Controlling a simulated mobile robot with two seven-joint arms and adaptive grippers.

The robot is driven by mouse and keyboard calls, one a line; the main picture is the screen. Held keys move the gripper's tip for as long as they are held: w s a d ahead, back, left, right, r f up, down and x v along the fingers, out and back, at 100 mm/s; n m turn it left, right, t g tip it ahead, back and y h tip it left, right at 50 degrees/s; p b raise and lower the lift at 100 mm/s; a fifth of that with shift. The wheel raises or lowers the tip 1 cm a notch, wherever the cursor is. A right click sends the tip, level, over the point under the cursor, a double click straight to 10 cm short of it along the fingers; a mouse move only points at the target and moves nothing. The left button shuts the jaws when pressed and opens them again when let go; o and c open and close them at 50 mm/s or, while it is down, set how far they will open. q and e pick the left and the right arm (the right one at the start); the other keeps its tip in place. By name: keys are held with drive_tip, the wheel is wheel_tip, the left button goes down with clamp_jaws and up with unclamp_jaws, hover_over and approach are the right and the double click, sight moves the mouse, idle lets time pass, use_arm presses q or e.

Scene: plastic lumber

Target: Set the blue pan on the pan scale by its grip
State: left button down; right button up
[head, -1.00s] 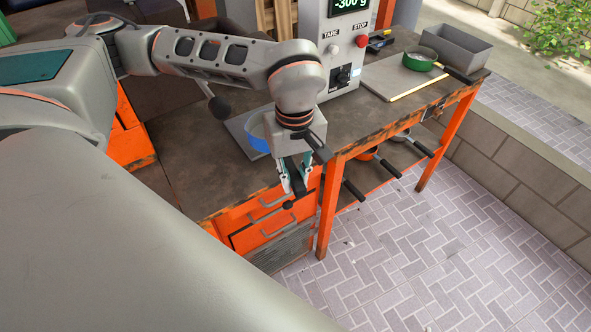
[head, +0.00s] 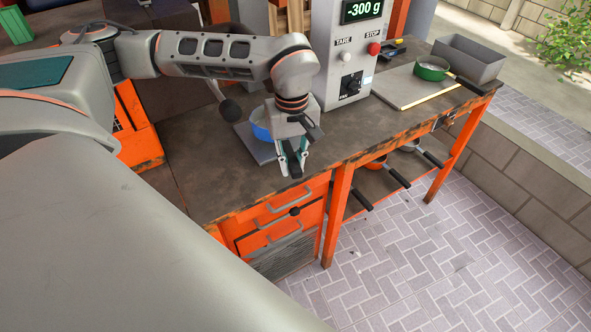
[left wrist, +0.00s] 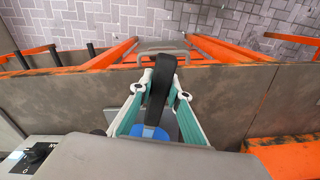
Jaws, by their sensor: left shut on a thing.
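The blue pan (head: 261,124) is at the grey plate (head: 252,146) of the pan scale (head: 345,85), whose display reads -300 g. My left gripper (head: 291,163) is shut on the pan's black grip, over the front part of the bench. In the left wrist view the black grip (left wrist: 161,85) lies between my teal fingers, and a bit of the blue pan (left wrist: 150,131) shows below. My gripper and wrist hide much of the pan, and I cannot tell whether it touches the plate. My right gripper is not in view.
A green pan (head: 432,69) with a black grip sits on a board (head: 408,88) at the bench's right, beside a grey bin (head: 470,58). Several pans lie on the shelf below, their grips jutting out. The bench (head: 205,175) is clear left of the plate.

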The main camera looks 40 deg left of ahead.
use_arm(q)
drive_tip(key=shift+w+a+f, duration=0.2)
drive_tip(key=shift+w+a, duration=0.3)
drive_tip(key=shift+a, duration=0.15)
drive_tip(key=shift+s+d+f+b, duration=0.1)
drive_tip(key=shift+f+b, duration=0.55)
drive_tip(key=shift+f, duration=0.6)
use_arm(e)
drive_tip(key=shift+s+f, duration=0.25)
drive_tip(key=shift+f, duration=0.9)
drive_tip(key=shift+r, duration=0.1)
use_arm(q)
drive_tip(key=c, duration=1.8)
unclamp_jaws()
drive_tip(key=shift+c, duration=0.2)
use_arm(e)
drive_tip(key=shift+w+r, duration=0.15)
use_arm(q)
wheel_tip(320, 180, up, 12)
drive_tip(key=shift+r, duration=0.1)
drive_tip(key=shift+s, duration=0.1)
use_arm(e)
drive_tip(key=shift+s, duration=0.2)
